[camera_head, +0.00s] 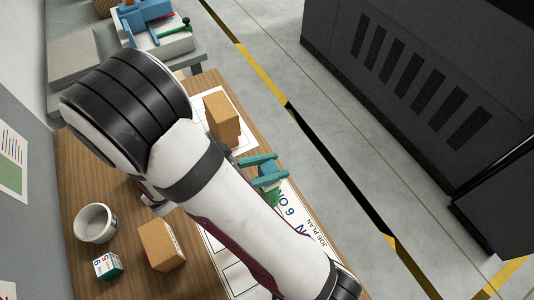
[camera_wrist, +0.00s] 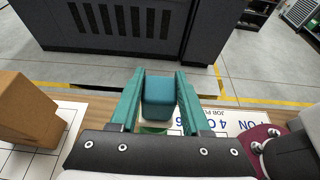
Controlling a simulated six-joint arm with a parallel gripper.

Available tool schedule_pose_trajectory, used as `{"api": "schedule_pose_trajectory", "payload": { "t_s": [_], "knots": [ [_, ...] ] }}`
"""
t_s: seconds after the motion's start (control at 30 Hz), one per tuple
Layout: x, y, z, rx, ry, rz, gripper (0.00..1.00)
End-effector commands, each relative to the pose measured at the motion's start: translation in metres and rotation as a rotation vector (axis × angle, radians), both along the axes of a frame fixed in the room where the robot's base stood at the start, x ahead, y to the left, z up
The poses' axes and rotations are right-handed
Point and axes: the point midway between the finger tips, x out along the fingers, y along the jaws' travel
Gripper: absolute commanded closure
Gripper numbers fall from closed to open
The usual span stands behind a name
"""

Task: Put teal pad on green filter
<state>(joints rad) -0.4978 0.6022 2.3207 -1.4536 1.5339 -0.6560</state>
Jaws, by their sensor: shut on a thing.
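My gripper (camera_wrist: 159,75) has teal fingers and is shut on the teal pad (camera_wrist: 160,98), a rounded blue-teal block held between them. In the head view my gripper (camera_head: 264,170) is over the right edge of the wooden table, with the pad mostly hidden between the fingers. The green filter (camera_head: 272,197) shows as a small green patch just below the gripper, partly hidden by my arm. In the wrist view a sliver of the green filter (camera_wrist: 153,130) shows beneath the pad. I cannot tell whether the pad touches it.
A cardboard box (camera_head: 222,117) stands on a white sheet behind the gripper. Another box (camera_head: 161,245), a white bowl (camera_head: 95,223) and a numbered cube (camera_head: 108,265) stand at the front left of the table (camera_head: 82,180). A printed job plan sheet (camera_head: 294,212) lies by the filter.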

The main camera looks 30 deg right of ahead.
Motion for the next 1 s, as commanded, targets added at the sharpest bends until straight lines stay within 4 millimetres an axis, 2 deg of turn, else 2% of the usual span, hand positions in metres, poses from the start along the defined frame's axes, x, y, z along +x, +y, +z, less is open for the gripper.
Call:
{"api": "schedule_pose_trajectory", "payload": {
  "t_s": [0.23, 0.27, 0.4, 0.87, 1.0],
  "knots": [
    [0.000, 0.000, -0.002, 0.000, 0.000, 0.000, 1.00],
    [0.000, 0.000, -0.002, 0.000, 0.000, 0.000, 0.48],
    [0.000, 0.000, -0.002, 0.000, 0.000, 0.001, 0.23],
    [0.001, 0.001, 0.002, 0.000, -0.001, 0.002, 0.23],
    [0.002, 0.026, 0.011, 0.001, -0.005, 0.006, 0.23]
  ]
}}
